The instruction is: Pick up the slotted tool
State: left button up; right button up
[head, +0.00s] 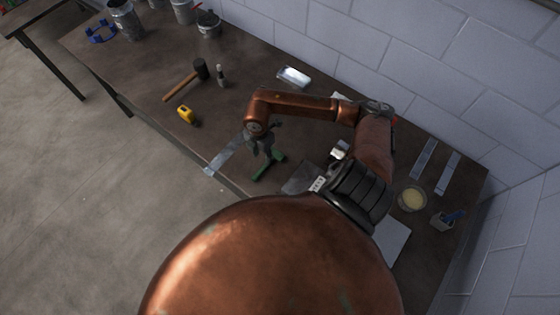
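My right gripper (262,151) hangs from the copper arm near the front edge of the workbench, fingers down. Just beneath it lies a green tool (268,168) with a long bar, which may be the slotted tool; its slot cannot be made out. The gripper overlaps part of the green tool in the picture, so I cannot tell whether they touch. The fingers are small and dark, and their opening is unclear. My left gripper is not in view.
On the workbench (330,140), a metal strip (228,155) lies left of the gripper at the front edge. Further left are a yellow tape measure (186,114), a mallet (186,80) and several cans. Two strips (424,158) and a round tub (411,198) are at right, near the wall.

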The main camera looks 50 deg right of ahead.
aim_at(265, 166)
jog(key=f, duration=0.2)
jog(key=f+p, duration=0.1)
jog(key=f, duration=0.1)
jog(key=s+f, duration=0.1)
jog(key=f, duration=0.1)
jog(key=shift+f+p, duration=0.15)
jog(key=shift+p, duration=0.25)
jog(key=shift+d+f, duration=0.1)
jog(key=shift+f, duration=0.4)
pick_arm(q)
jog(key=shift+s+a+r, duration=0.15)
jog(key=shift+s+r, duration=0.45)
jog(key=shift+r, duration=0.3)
pick_arm(e)
grip_shut()
jog(key=shift+w, duration=0.1)
